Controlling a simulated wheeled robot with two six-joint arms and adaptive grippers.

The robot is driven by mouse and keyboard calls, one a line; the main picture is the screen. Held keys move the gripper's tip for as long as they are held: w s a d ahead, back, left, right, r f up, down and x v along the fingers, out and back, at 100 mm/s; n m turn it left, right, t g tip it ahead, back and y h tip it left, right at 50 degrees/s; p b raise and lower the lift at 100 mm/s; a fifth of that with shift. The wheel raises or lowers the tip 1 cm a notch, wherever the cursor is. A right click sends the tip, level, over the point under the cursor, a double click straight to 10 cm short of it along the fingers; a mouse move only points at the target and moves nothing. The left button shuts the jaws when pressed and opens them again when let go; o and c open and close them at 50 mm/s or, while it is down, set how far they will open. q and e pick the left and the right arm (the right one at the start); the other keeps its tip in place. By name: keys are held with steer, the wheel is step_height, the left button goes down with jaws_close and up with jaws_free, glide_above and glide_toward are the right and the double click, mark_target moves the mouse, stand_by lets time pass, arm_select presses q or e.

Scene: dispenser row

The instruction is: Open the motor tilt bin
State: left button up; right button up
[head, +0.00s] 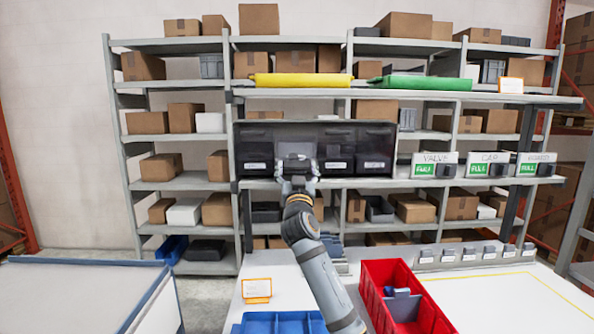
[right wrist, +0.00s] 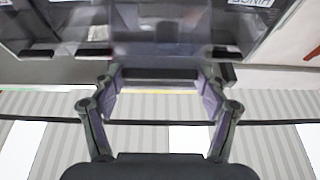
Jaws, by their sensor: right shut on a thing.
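A row of dark, see-through tilt bins (head: 354,137) sits on the workbench shelf in the head view. My right gripper (head: 297,168) is at the lower front of the second bin from the left (head: 297,143), whose front looks lighter than the others. In the right wrist view my right gripper (right wrist: 160,78) is shut on the dark lip (right wrist: 160,72) of that bin. The gripper covers its label, so I cannot read its name. How far that bin is tilted is not clear. My left gripper is not in view.
A red bin (head: 375,283), a blue tray (head: 270,323) and an orange-framed sign (head: 257,289) are on the white table. Boxed shelves stand behind.

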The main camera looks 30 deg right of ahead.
mark_target(297, 158)
steer(key=r, duration=0.1)
steer(key=r+p, duration=0.2)
steer(key=shift+w+d+g, duration=0.25)
steer(key=shift+w+g, duration=0.05)
steer(key=shift+w, duration=0.1)
steer(key=shift+w+p, duration=0.1)
steer(key=shift+p, duration=0.4)
steer(key=shift+d+f+y, duration=0.1)
steer(key=shift+f+y, duration=0.05)
steer(key=shift+y, duration=0.15)
